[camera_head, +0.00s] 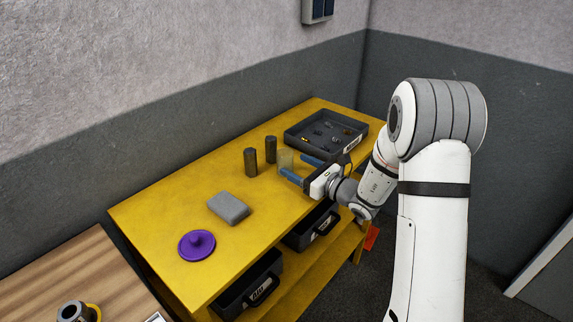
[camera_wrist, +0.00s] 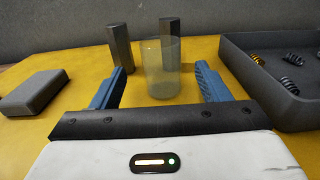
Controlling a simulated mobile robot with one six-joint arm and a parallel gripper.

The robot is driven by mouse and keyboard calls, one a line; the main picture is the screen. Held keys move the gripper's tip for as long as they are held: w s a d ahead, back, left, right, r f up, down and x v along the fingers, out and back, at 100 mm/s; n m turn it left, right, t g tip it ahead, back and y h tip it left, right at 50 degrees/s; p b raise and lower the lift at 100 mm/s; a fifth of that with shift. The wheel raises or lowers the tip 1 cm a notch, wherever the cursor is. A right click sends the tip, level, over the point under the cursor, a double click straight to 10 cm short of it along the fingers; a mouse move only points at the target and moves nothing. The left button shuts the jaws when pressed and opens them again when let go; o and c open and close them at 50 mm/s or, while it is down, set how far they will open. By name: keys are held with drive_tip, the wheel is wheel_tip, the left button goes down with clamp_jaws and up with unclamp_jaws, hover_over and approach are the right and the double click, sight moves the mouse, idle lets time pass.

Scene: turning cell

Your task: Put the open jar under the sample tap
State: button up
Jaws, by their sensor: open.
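The open jar (camera_head: 285,160) is clear glass and stands upright on the yellow bench. It also shows in the wrist view (camera_wrist: 163,75), with no lid on it. My gripper (camera_head: 296,166) is open, its blue fingers reaching toward the jar from the right. In the wrist view my gripper (camera_wrist: 162,83) has one finger on each side of the jar, with gaps to both. How deep the jar sits between the fingers is hard to tell. A purple lid-like disc with a knob (camera_head: 197,244) lies at the bench's near end. I see no sample tap.
Two dark upright bars (camera_head: 250,162) (camera_head: 270,149) stand close behind the jar. A dark tray (camera_wrist: 262,92) with springs and small parts is right of it. A grey block (camera_head: 229,208) lies to the left. The yellow bench (camera_head: 165,215) is clear near its left end.

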sight(291, 162)
drive_tip(key=p+x, duration=0.1)
drive_tip(key=x, duration=0.4)
drive_tip(key=shift+w+a+r, duration=0.1)
drive_tip(key=shift+w, duration=0.1)
drive_tip(key=c, duration=1.1)
drive_tip(key=shift+r, duration=0.1)
